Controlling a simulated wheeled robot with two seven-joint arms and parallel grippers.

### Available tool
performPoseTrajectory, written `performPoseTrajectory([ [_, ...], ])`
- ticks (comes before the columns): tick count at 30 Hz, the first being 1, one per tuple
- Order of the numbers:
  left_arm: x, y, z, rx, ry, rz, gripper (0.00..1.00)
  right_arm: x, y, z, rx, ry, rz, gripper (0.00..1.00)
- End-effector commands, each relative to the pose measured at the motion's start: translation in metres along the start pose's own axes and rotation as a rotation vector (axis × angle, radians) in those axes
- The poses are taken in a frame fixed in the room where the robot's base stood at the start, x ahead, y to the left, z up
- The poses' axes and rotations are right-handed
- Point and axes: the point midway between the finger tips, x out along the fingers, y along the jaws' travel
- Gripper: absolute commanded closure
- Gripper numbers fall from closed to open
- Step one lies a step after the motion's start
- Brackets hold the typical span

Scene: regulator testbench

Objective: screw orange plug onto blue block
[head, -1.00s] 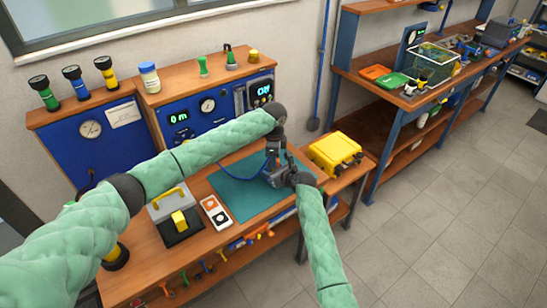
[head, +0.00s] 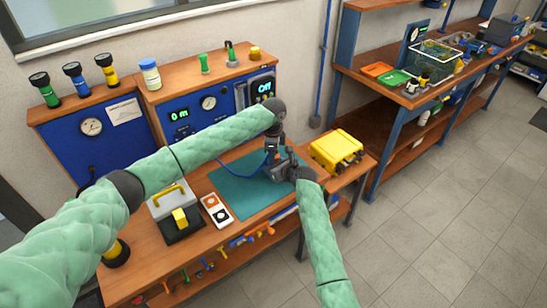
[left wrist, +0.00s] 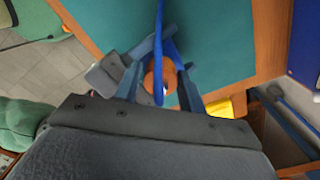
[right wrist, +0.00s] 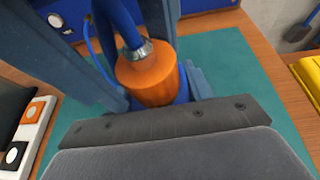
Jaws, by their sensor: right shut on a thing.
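The orange plug (right wrist: 147,78), with a metal fitting and blue hose (right wrist: 122,22) on top, stands upright on the blue block (right wrist: 183,95) in the right wrist view. How far it is threaded cannot be seen. My right gripper (right wrist: 160,92) is shut on the blue block, which is mostly hidden by the plug and the gripper. My left gripper (left wrist: 160,75) comes from above; its fingers are apart, one on each side of the plug (left wrist: 158,84) and close to it. In the head view both grippers meet above the teal mat (head: 240,192).
A yellow case (head: 336,150) stands right of the mat. A white panel with orange and black knobs (head: 216,211) and a grey box with a yellow handle (head: 170,205) stand left of it. The blue gauge panel (head: 190,115) is behind. The mat's left part is clear.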

Motion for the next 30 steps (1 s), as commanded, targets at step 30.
performPoseTrajectory([
  [30,-0.041,0.000,-0.008,0.010,0.012,-0.004,0.17,0.001,0.000,-0.010,0.003,0.014,0.001,1.00],
])
